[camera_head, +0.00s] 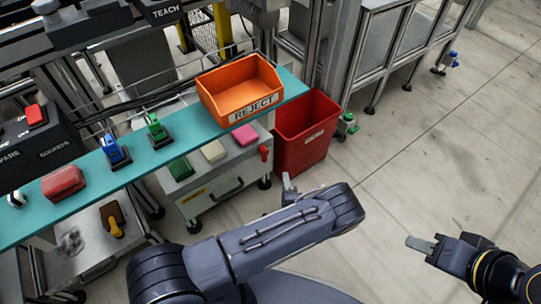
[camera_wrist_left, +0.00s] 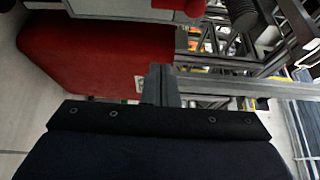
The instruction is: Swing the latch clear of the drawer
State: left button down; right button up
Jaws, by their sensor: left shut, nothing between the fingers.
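A low grey cabinet has a drawer front with a dark handle (camera_head: 228,189) below the teal shelf. A small red upright piece (camera_head: 264,153), which looks like the latch, stands at the cabinet's right front edge. A red part also shows at the top edge of the left wrist view (camera_wrist_left: 188,6). My left gripper (camera_head: 287,183) is shut and empty, in front of and to the right of the cabinet, apart from the red piece. Its fingers show in the left wrist view (camera_wrist_left: 160,84). My right gripper (camera_head: 422,244) is off to the right over bare floor; its finger gap is unclear.
A red bin (camera_head: 309,133) stands right of the cabinet, close behind my left gripper. An orange REJECT tray (camera_head: 242,84) sits on the teal shelf (camera_head: 170,152) above the cabinet. Another cabinet with a yellow-handled piece (camera_head: 116,228) is at left. Floor at right is clear.

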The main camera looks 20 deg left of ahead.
aim_at(264, 154)
pick_arm(q)
jog(key=b+x, duration=0.4)
jog(key=x, duration=0.6)
jog(key=shift+s+a+r, duration=0.1)
jog(key=shift+s+a, duration=1.3)
jog(key=shift+a, duration=0.15)
